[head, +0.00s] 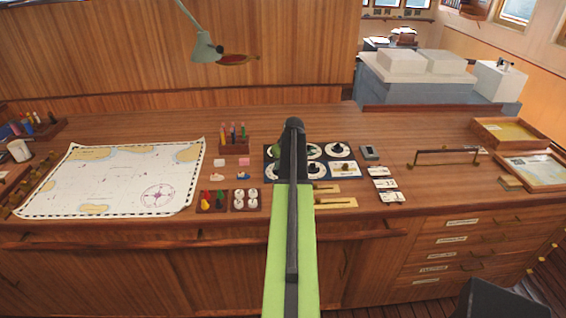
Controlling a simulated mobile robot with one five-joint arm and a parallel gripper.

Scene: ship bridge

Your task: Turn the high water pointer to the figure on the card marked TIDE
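A dark panel (267,155) with several small round dials lies on the chart desk, partly behind my arm. One white dial (338,150) with a dark pointer shows at its right back. A pale blue-edged plate (345,170) with a small brass knob is in front of it. Which pointer is the high water one cannot be told. Several white cards (383,184) lie right of the panel; their writing is too small to read, so the TIDE card cannot be picked out. My green and black arm reaches over the panel; my gripper (279,149) is mostly hidden and its fingers are unclear.
A chart (110,178) covers the desk's left. Near the panel are a pen rack (234,146), a tray of coloured pieces (212,201), white knobs (245,200), brass strips (336,203) and a grey box (370,152). Wooden trays (510,132) stand right. Bare wood lies behind the panel.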

